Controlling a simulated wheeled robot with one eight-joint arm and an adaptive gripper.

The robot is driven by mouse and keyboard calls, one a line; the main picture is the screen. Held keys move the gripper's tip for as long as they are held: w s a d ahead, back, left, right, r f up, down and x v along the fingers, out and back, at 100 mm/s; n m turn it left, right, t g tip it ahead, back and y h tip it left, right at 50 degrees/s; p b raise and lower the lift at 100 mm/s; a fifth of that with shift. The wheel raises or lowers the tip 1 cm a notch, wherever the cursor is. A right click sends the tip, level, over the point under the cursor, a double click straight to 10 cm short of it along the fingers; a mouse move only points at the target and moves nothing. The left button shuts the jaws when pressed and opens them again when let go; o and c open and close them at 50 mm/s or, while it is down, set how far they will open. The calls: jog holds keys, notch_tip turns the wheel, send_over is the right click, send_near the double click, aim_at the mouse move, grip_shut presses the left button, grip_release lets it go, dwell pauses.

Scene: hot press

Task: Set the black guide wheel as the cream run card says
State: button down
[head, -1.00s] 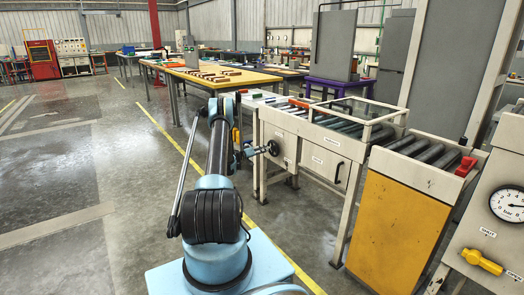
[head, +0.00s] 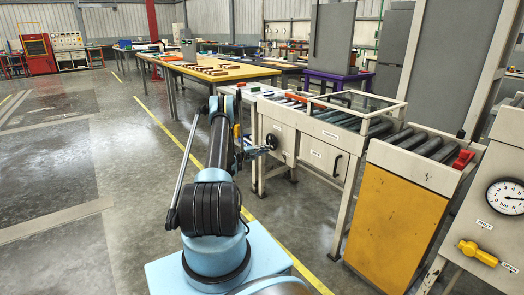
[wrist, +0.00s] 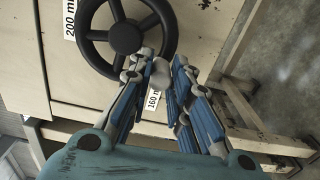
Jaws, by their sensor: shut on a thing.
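The black guide wheel (wrist: 125,38) has spokes and a round hub, and sits on the cream side panel of a roller bench. It shows small in the head view (head: 271,142). My gripper (wrist: 160,75) is at the wheel's lower right rim in the wrist view, with its fingers closed around a grey knob-like part there. In the head view my gripper (head: 262,150) reaches the wheel from the left. A "200 mm" label (wrist: 69,18) is left of the wheel and a "160 mm" label (wrist: 153,100) is below it, partly covered. I cannot make out the run card.
The roller bench (head: 310,135) has a railing on top. A yellow-fronted roller stand (head: 398,215) and a panel with a gauge (head: 507,196) and yellow valve handle (head: 477,252) are to the right. A yellow-topped table (head: 215,73) stands behind. The floor at left is clear.

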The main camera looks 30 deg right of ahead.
aim_at(275, 148)
jog(key=shift+s+d+r+n, duration=0.1)
jog(key=shift+s+r+n, duration=0.2)
jog(key=shift+s+n, duration=1.65)
jog(key=shift+s+d+r+n, duration=0.1)
jog(key=shift+s+r+n, duration=0.2)
jog(key=shift+n, duration=3.35)
jog(key=shift+s+d+r+n, duration=0.1)
jog(key=shift+s+r+n, duration=0.2)
jog(key=shift+s+n, duration=1.65)
jog(key=shift+w+n, duration=0.85)
jog(key=shift+n, duration=0.1)
jog(key=c, duration=1.4)
grip_release()
jog(key=shift+c, duration=0.2)
jog(key=shift+w, duration=0.1)
jog(key=shift+a, duration=0.15)
jog(key=shift+a, duration=0.3)
jog(key=a, duration=1.1)
jog(key=shift+s, duration=0.45)
